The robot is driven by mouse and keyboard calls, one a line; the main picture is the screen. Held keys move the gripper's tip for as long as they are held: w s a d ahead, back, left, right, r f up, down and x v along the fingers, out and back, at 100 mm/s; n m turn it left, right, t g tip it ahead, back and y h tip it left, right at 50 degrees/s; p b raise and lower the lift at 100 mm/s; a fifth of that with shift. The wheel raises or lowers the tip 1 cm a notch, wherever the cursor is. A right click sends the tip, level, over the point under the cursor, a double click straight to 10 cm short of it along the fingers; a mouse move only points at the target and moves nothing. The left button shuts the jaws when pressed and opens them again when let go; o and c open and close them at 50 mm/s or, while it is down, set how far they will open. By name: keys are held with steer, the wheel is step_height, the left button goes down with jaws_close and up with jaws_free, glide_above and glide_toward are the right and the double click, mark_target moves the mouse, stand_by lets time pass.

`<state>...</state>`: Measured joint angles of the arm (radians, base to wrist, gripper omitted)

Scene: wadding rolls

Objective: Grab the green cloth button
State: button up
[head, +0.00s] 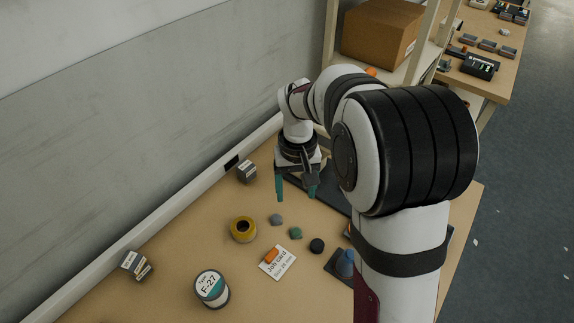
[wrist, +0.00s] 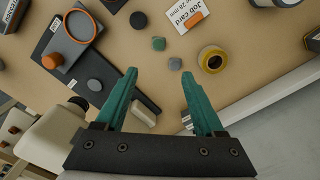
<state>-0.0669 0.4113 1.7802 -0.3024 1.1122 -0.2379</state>
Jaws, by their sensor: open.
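The green cloth button (head: 295,232) lies on the bench between a grey button (head: 276,219) and a black button (head: 316,245). In the wrist view, the green button (wrist: 158,43) sits beyond my fingertips, near the line between them, with the grey button (wrist: 175,63) closer to the tips. My gripper (head: 296,196) is open and empty, its teal fingers pointing down above the bench. It also shows in the wrist view (wrist: 160,73). The green button is apart from both fingers and fully visible.
A yellow roll (head: 243,229) stands left of the buttons. A job card (head: 281,266) with an orange piece, a labelled F-27 tub (head: 212,288) and grey blocks (head: 246,172) lie around. The wall borders the bench.

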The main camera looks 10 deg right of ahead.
mark_target(296, 230)
steer(key=f, duration=1.5)
steer(key=shift+s+d+f, duration=0.1)
steer(key=shift+d+f, duration=0.1)
steer(key=shift+f, duration=0.15)
jaws_close()
